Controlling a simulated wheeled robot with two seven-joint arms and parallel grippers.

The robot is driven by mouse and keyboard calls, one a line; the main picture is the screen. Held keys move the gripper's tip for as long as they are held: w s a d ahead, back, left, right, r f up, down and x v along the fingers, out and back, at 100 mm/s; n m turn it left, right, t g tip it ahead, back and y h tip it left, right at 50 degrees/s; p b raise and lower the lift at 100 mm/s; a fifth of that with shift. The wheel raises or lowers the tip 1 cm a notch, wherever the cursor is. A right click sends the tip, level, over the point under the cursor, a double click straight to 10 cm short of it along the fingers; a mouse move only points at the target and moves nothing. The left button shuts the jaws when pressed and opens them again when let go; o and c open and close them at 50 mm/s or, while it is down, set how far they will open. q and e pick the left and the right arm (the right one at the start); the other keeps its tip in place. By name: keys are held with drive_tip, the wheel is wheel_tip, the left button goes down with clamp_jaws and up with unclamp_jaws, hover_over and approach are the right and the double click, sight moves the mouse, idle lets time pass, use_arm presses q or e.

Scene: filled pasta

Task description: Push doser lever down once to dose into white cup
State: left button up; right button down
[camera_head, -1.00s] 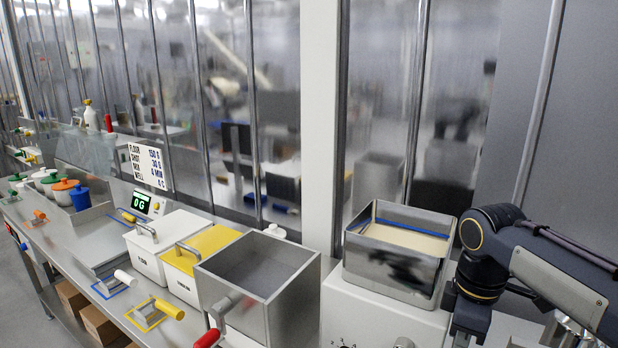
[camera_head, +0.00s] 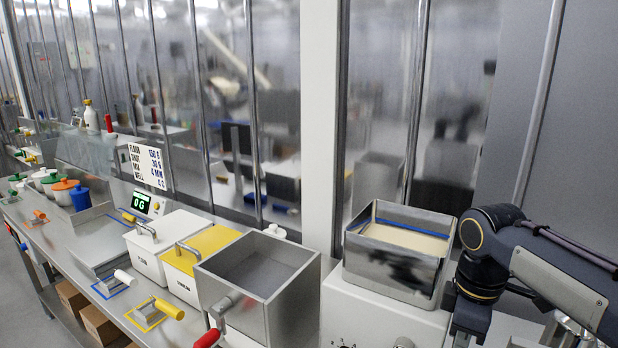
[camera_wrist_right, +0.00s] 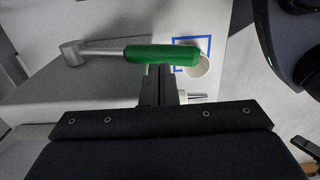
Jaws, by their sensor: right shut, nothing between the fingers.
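The doser lever shows in the right wrist view as a metal arm with a green handle (camera_wrist_right: 160,54), running from a round pivot (camera_wrist_right: 74,52) at the left. The white cup (camera_wrist_right: 197,66) stands at the handle's right end, partly hidden by it, within a blue square outline. My right gripper (camera_wrist_right: 160,76) is shut and empty. Its fingers reach to the lower edge of the green handle in the picture; I cannot tell whether they touch it. In the head view my right arm comes in from the right, its gripper out of frame. My left gripper is not in view.
In the head view, a grey hopper (camera_head: 257,275) with a red-handled lever (camera_head: 207,338) stands front centre. A metal tray (camera_head: 398,250) sits on a white machine. White and yellow-topped bins (camera_head: 200,248) and a scale reading 0 G (camera_head: 141,202) are at left.

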drive_tip(key=shift+f+b, duration=4.05)
drive_tip(key=shift+f, duration=1.85)
wheel_tip(320, 180, up, 11)
drive_tip(key=p, duration=1)
drive_tip(key=shift+f, duration=0.1)
wheel_tip(320, 180, up, 5)
drive_tip(key=p, duration=0.5)
drive_tip(key=shift+s, duration=0.1)
